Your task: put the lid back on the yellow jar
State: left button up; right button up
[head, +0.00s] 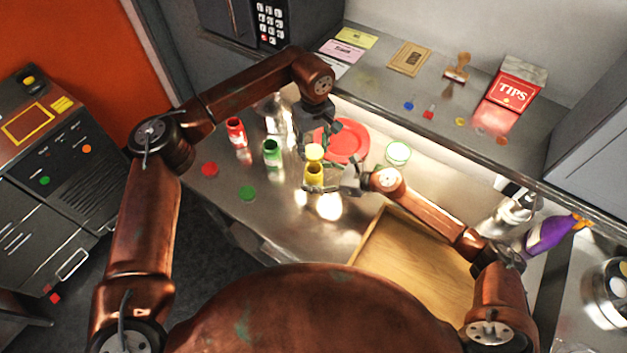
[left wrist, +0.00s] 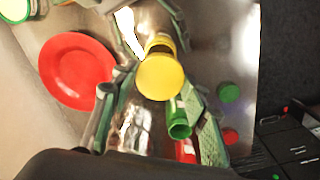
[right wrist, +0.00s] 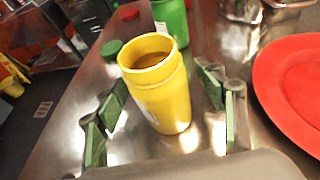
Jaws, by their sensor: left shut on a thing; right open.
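The yellow jar (head: 314,177) stands upright and open on the steel counter. In the right wrist view the yellow jar (right wrist: 160,95) shows its open mouth with brownish contents inside. My left gripper (head: 313,143) is shut on the yellow lid (head: 314,152), holding it just above the jar. In the left wrist view the yellow lid (left wrist: 160,77) is between the fingertips and partly hides the jar (left wrist: 160,43). My right gripper (head: 328,186) is open, low at the jar, with its fingers on either side; contact is not clear.
A green jar (head: 272,153) and a red jar (head: 236,133) stand left of the yellow jar. A green lid (head: 247,193) and a red lid (head: 209,169) lie in front of them. A red plate (head: 357,141) lies behind; a wooden board (head: 415,255) is at the right.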

jog(key=shift+a+f, duration=0.1)
jog(key=shift+a, duration=0.05)
jog(key=shift+c, duration=0.7)
grip_shut()
pick_arm(q)
jog(key=shift+f, duration=2.5)
